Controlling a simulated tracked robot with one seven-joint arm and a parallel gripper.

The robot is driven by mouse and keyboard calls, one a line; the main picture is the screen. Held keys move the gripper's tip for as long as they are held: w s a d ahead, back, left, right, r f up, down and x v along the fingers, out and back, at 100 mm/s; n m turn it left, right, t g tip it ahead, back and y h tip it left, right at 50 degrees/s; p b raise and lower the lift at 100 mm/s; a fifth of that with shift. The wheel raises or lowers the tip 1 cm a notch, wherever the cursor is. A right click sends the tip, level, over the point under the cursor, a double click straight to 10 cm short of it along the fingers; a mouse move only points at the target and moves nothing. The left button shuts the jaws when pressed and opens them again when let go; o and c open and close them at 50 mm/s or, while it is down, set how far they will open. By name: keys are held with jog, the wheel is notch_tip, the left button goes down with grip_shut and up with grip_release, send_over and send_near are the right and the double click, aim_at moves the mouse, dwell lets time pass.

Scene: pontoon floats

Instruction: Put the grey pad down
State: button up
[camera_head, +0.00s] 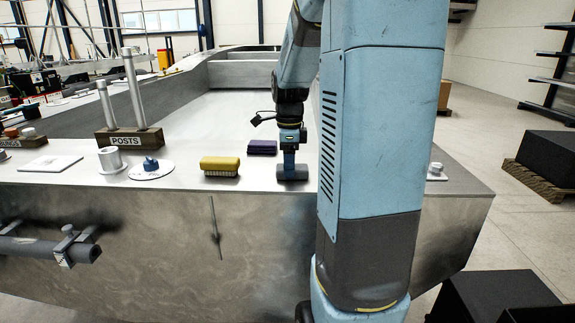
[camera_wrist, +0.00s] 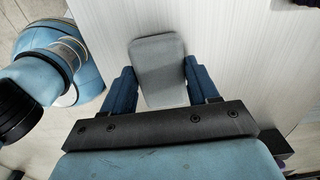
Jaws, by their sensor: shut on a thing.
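The grey pad (camera_wrist: 158,62), a flat piece with rounded corners, shows in the wrist view between the two blue fingers of my gripper (camera_wrist: 162,84). The fingers are shut on its left and right sides. In the head view my gripper (camera_head: 292,174) points down, low over the front edge of the pale deck (camera_head: 262,120).
A yellow brush (camera_head: 220,165) lies left of my gripper and a purple folded cloth (camera_head: 262,147) lies just behind it. Farther left are a blue-knobbed white disc (camera_head: 151,169), a metal cup (camera_head: 111,159) and the POSTS block (camera_head: 128,140).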

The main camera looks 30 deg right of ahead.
jog(key=o, duration=1)
jog(key=shift+f, duration=0.4)
jog(key=o, duration=0.4)
jog(key=shift+r, duration=0.15)
notch_tip(320, 180, up, 13)
jog(key=s+a+f+n+t, duration=0.1)
jog(key=s+a+n, duration=0.4)
jog(key=n, duration=0.3)
jog(key=s+a+f+n+t, duration=0.2)
jog(key=s+a+n, duration=0.3)
jog(key=n, duration=0.3)
jog(key=s+a+f+n+t, duration=0.1)
jog(key=s+a+n+t, duration=0.1)
jog(key=s+a+n, duration=0.3)
jog(key=shift+s+a+f+n, duration=0.1)
jog(key=shift+s+a+n, duration=0.1)
jog(key=shift+s+n, duration=0.6)
jog(key=shift+s+a+f+n, duration=0.15)
jog(key=shift+s+n, duration=0.4)
jog(key=shift+n, duration=0.35)
jog(key=shift+r, duration=0.1)
